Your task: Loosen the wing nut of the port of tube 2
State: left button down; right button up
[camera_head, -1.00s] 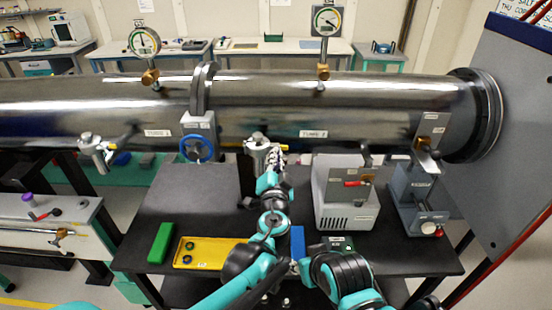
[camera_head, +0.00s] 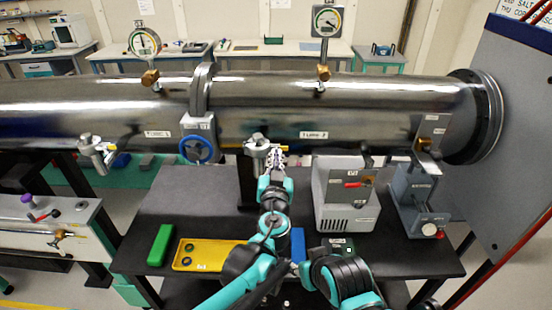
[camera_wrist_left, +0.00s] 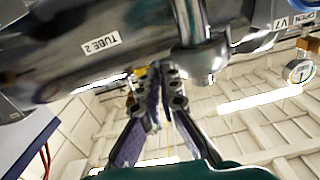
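The grey port of tube 2 (camera_head: 257,152) stands at the front of the steel tube, left of the TUBE 2 label (camera_head: 313,135). In the left wrist view its metal body (camera_wrist_left: 203,55) hangs close to the right of the fingers. My left gripper (camera_head: 276,156) is at the port's right side, by a small yellowish part that seems to be the wing nut. Yellow also shows behind the fingertips (camera_wrist_left: 158,78) in the wrist view. The fingertips are close together and mostly hide the nut; whether they grip it is unclear.
A similar port (camera_head: 95,152) with a yellow part is on the left tube. A blue handwheel valve (camera_head: 197,149) is left of the tube 2 port. On the black table (camera_head: 205,212) are a green block (camera_head: 160,245), yellow tray (camera_head: 208,264) and grey box unit (camera_head: 346,205).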

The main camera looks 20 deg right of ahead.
dwell(0.4)
pick_arm(q)
jog(key=c, duration=1.8)
grip_release()
jog(key=shift+w, duration=0.1)
pick_arm(e)
jog(key=shift+w, duration=0.1)
pick_arm(q)
jog(key=shift+o, duration=0.2)
